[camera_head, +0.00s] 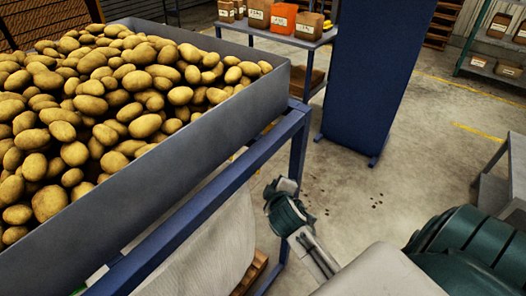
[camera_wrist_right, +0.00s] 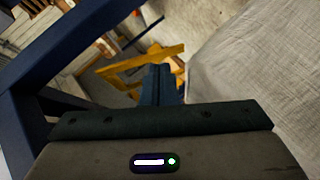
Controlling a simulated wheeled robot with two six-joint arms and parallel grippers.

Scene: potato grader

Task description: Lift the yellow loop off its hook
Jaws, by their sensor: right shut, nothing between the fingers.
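A yellow bar-like shape (camera_wrist_right: 140,62) shows beyond my right fingers in the right wrist view. I cannot tell whether it is the loop, and no hook can be made out. A small yellow piece (camera_head: 327,25) shows at the left edge of the blue panel in the head view, mostly hidden. My right gripper (camera_wrist_right: 158,72) is shut and empty, its fingers overlapping the yellow shape in the picture without clear contact. In the head view its wrist end (camera_head: 282,188) hangs beside the blue frame, fingers hard to make out. My left gripper is not in view.
A grey bin (camera_head: 190,135) heaped with potatoes stands on a blue frame (camera_head: 298,150). A pale woven sack (camera_head: 215,245) hangs below and also shows in the wrist view (camera_wrist_right: 260,60). A blue panel (camera_head: 370,70) stands behind. Concrete floor (camera_head: 400,170) is open at centre right.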

